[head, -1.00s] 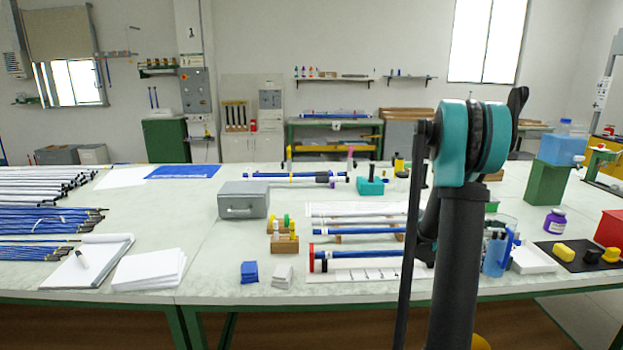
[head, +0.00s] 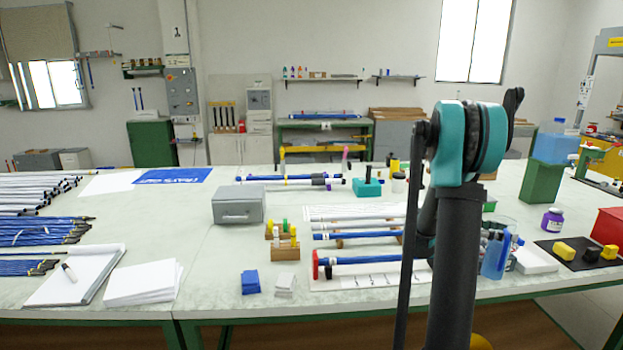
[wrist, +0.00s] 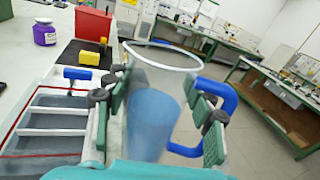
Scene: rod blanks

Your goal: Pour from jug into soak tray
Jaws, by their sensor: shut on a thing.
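The clear jug (wrist: 155,105) holds blue liquid, and its blue handle (wrist: 222,95) is on the right in the wrist view. My gripper (wrist: 160,108) is shut on the jug, with green pads on both sides of its wall. In the head view the jug (head: 492,262) is partly hidden behind my arm, above the front right of the bench. The soak tray (wrist: 45,125) is left of the jug in the wrist view, with pale bars across it. In the head view its white wall (head: 537,262) shows just right of the jug. No stream of liquid is visible.
A purple jar (head: 552,219), a red box (head: 610,226) and a green stand (head: 541,180) stand nearby. Rods on a white sheet lie left of my arm.

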